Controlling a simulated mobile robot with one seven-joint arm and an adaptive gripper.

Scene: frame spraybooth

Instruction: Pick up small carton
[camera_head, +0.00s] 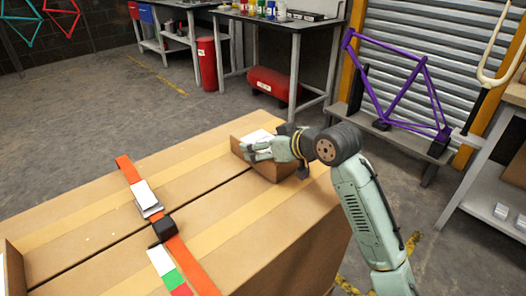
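The small carton (265,171) is a brown box with a white label on top. It sits near the far right end of a large cardboard box (120,262). My arm reaches in from the right, and my gripper (256,151) is at the carton, over its top in the picture. The gripper and wrist hide part of the carton's top and right side. I cannot tell whether the fingers touch the carton or how far apart they are.
An orange strap (185,262) with a buckle crosses the large box, with white, green and red pieces beside it. A purple bike frame (398,90) stands on a bench behind my arm. Workbenches, a red cylinder (207,64) and a red tank are at the back. Open floor lies at left.

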